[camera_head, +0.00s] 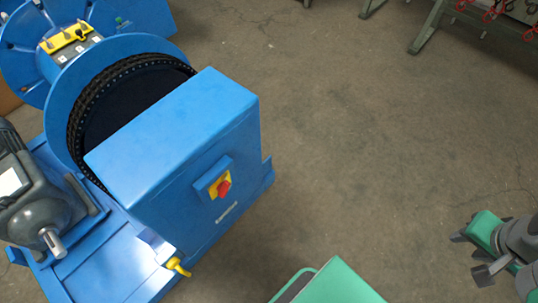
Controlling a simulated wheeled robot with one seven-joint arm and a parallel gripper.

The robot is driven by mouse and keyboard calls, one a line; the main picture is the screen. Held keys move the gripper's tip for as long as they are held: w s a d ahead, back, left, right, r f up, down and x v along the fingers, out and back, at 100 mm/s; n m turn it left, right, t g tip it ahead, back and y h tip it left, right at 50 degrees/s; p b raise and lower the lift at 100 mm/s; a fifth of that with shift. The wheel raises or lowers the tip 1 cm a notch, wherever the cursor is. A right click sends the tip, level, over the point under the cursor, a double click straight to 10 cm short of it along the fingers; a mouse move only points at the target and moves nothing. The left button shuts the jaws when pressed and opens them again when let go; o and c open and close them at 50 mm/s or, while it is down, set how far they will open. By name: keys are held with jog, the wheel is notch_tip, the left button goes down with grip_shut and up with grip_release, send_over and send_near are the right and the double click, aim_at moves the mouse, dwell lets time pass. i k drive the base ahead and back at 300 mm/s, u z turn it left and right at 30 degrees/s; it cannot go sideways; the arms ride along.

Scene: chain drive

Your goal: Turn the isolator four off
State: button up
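A rotary isolator switch with a red knob (223,187) on a yellow plate sits on the front face of the blue box-shaped guard (180,125). A small pale label (226,212) is below it, too small to read, so I cannot tell whether this is isolator four. The knob's exact angle is too small to make out. My gripper (467,256) is at the lower right edge, far to the right of the switch. Its two grey fingers are spread apart with nothing between them.
A grey motor (45,205) with a bare shaft stands at the left on the blue base frame. A large chain wheel (120,110) is behind the guard. A yellow fitting (178,267) sticks out near the guard's foot. The concrete floor (370,140) right of the guard is clear.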

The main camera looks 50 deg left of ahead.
aim_at(223, 187)
jog(key=i, duration=1.3)
jog(key=u, duration=5.9)
